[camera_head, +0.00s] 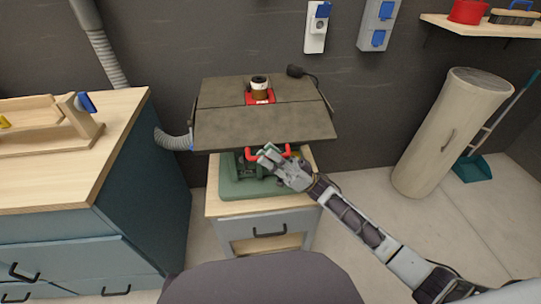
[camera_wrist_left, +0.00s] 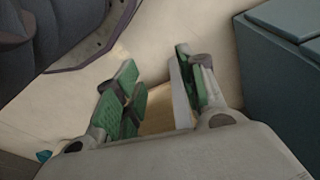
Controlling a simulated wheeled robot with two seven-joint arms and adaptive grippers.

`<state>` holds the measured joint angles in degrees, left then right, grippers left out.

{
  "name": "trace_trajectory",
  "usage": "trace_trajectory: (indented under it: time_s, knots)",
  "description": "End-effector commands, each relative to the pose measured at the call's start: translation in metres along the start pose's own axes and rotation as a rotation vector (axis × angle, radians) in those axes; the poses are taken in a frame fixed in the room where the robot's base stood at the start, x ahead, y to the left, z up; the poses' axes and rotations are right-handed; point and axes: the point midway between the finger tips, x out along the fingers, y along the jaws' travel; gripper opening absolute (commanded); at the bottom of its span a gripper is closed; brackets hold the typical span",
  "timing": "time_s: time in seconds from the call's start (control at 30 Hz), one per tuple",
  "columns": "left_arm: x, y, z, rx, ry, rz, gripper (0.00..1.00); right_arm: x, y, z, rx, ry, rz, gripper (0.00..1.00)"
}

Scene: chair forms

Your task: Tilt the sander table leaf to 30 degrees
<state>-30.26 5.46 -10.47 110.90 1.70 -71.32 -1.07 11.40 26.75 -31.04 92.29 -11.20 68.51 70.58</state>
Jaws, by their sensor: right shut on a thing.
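The sander table has a dark grey-brown top; its front leaf (camera_head: 262,128) slopes down toward me. A red handle (camera_head: 288,151) shows just under the leaf's front edge. My right gripper (camera_head: 268,154) reaches in from the lower right and is shut on the red handle; its fingers hide part of it. The green sander base (camera_head: 235,184) sits below, partly covered by the leaf and my gripper. My left gripper (camera_wrist_left: 158,88) shows only in the left wrist view; it is open and empty above the floor. The leaf's exact angle cannot be read.
The sander stands on a small wooden-topped drawer cabinet (camera_head: 270,223). A blue workbench (camera_head: 150,190) is close on the left, with a hose between. A tall beige cylinder (camera_head: 450,130) leans at the right.

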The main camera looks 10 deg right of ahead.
Motion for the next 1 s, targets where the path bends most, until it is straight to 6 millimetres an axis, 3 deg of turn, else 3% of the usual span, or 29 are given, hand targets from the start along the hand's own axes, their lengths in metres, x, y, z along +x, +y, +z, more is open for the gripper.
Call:
trace_trajectory:
  time_s: [0.33,0.7,0.73,0.77,1.0]
  knots:
    - [-0.022,0.005,-0.008,0.003,0.019,0.011,0.40,-0.017,0.009,0.016,0.000,-0.002,0.003,0.00]
    - [-0.025,0.005,-0.008,0.003,0.020,0.012,0.40,-0.017,0.009,0.017,0.001,-0.002,0.001,0.00]
    - [-0.025,0.005,-0.008,0.003,0.020,0.012,0.40,-0.017,0.009,0.017,0.001,-0.002,0.001,0.15]
    - [-0.025,0.005,-0.008,0.003,0.020,0.012,0.40,-0.017,0.009,0.017,0.001,-0.002,0.001,0.19]
    - [-0.025,0.005,-0.008,0.004,0.019,0.011,0.40,-0.016,0.009,0.016,0.000,-0.001,0.001,0.21]
